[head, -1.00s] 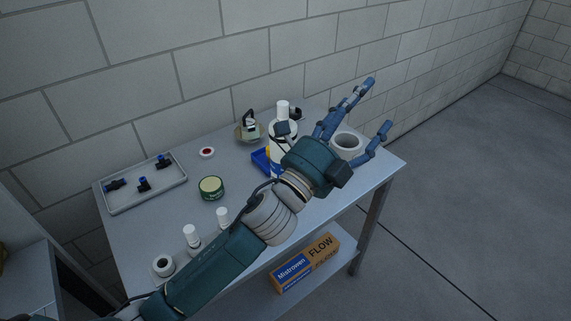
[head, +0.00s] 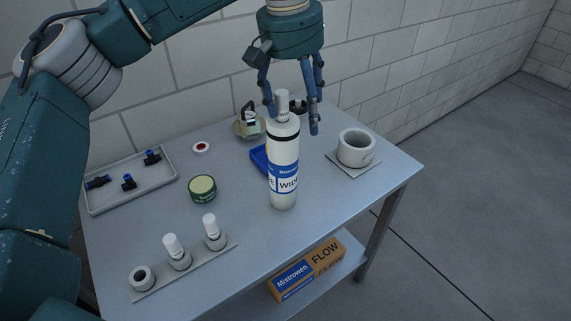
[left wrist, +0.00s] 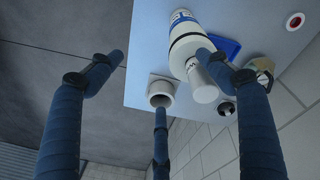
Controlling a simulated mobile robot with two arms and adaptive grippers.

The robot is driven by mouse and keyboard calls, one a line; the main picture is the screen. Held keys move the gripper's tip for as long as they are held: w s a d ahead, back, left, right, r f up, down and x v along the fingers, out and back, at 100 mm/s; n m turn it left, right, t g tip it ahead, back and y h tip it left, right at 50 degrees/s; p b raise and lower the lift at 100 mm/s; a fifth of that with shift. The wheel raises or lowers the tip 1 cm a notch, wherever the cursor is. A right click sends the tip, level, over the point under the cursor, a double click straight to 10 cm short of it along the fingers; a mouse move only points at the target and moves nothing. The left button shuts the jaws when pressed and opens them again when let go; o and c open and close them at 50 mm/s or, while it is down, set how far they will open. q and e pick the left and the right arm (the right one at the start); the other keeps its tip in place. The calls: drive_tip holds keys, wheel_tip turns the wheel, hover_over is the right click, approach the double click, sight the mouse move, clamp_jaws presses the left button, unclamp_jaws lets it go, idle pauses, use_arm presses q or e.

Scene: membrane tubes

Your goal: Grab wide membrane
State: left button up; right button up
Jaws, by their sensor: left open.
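The wide membrane (head: 284,165) is a white cylinder with a blue label reading "WIDE", a dark ring and a narrow white neck. It stands upright on the table in the head view. It also shows in the left wrist view (left wrist: 188,45), seen from above its neck end. My left gripper (head: 294,122) is open, fingers pointing down, above and around the neck of the membrane in the head view. In the left wrist view the open fingers (left wrist: 160,110) are spread, with the neck near the right-hand finger; contact cannot be told. My right gripper is not in view.
A white round holder (head: 356,147) stands at the table's right. A rack with small white-capped holders (head: 178,258) is at the front left. A tray of black fittings (head: 128,190), a green tin (head: 202,190) and a blue box (head: 259,160) are nearby. A wall stands behind.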

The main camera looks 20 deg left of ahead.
sight(280, 105)
use_arm(q)
drive_tip(key=shift+y, duration=0.8)
drive_tip(key=a, duration=0.1)
drive_tip(key=a+r, duration=0.1)
drive_tip(key=a, duration=0.2)
drive_tip(key=shift+w+a+r, duration=0.15)
drive_tip(key=shift+w+r, duration=0.05)
drive_tip(key=shift+r, duration=0.2)
drive_tip(key=f, duration=0.4)
drive_tip(key=shift+w+a+f+p, duration=0.1)
drive_tip(key=shift+w+f+p, duration=0.2)
drive_tip(key=shift+p, duration=0.1)
drive_tip(key=f, duration=0.1)
drive_tip(key=f+p, duration=0.1)
drive_tip(key=f, duration=0.1)
drive_tip(key=w+f+p, duration=0.1)
drive_tip(key=f, duration=0.1)
drive_tip(key=shift+f, duration=0.4)
drive_tip(key=shift+r, duration=0.15)
clamp_jaws()
